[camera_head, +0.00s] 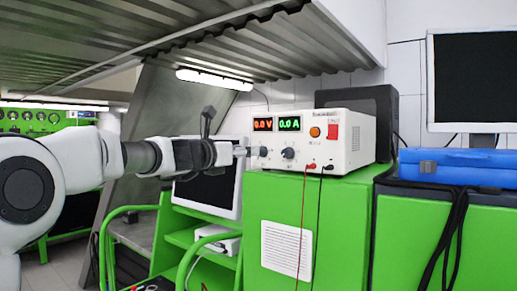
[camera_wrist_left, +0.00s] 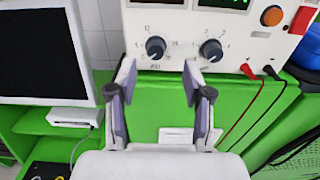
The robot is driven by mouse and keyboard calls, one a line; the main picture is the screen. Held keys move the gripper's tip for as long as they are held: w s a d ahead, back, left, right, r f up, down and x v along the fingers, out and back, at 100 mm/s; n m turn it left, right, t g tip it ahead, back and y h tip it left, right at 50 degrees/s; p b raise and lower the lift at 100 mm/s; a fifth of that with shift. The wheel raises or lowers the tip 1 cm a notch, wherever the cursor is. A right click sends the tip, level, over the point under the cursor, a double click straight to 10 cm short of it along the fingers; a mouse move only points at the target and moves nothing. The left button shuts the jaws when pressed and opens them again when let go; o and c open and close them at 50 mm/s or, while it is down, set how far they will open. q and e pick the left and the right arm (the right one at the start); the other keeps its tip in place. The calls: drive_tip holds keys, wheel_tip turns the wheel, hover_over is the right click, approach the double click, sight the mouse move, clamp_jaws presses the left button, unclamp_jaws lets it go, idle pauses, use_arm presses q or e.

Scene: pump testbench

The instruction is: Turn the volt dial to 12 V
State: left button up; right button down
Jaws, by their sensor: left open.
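The white power supply (camera_head: 345,138) stands on a green cabinet, its red display reading 0.0 V and its green one 0.0 A. The volt dial (camera_wrist_left: 156,47) is the left dark knob on its front panel; it also shows in the head view (camera_head: 264,152). The current knob (camera_wrist_left: 211,50) is to its right. My left gripper (camera_wrist_left: 158,78) is open and empty, its fingertips pointing at the panel, apart from the volt dial and just below it in the wrist view. The dial's exact setting is too small to read. My right gripper is not in view.
Red and black leads (camera_head: 303,205) hang from the panel's sockets. An orange button (camera_head: 315,132) and a red switch (camera_head: 332,132) are on the panel's right. A blue case (camera_head: 450,165) lies farther right. A dark screen (camera_wrist_left: 38,55) stands left of the supply.

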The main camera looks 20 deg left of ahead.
sight(261, 152)
use_arm(q)
drive_tip(key=p+x, duration=0.3)
drive_tip(key=x, duration=0.4)
drive_tip(key=shift+a+f, duration=0.2)
drive_tip(key=shift+f, duration=0.1)
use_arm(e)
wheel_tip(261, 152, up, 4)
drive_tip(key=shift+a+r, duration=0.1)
use_arm(q)
drive_tip(key=shift+a, duration=0.1)
clamp_jaws()
drive_tip(key=shift+m, duration=0.3)
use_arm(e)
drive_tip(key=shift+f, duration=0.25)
